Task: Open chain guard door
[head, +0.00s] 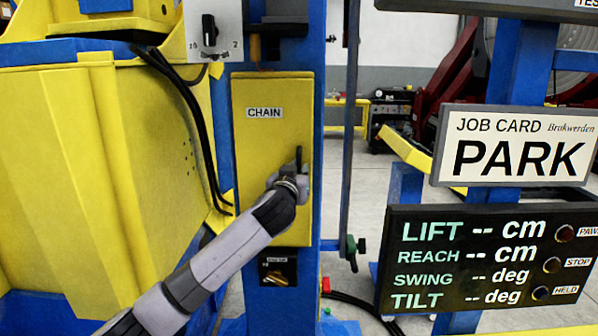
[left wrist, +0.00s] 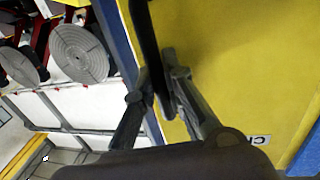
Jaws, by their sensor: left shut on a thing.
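The chain guard door (head: 260,195) is a yellow panel with a CHAIN label, set on a blue column in the head view. It looks closed. Its dark upright handle (head: 298,158) is at its right side. My left gripper (head: 294,176) is at the handle, its arm coming from the lower left. In the left wrist view, the fingers of the left gripper (left wrist: 158,90) are on either side of the black handle (left wrist: 148,45), shut on it. The yellow door (left wrist: 225,60) fills the right of that view. My right gripper is not in view.
A selector switch box (head: 209,30) is above left of the door, and a small dark box (head: 277,268) is below it. Black cables (head: 190,100) hang at the left. A job card reading PARK (head: 515,145) and a readout board (head: 480,260) stand at the right.

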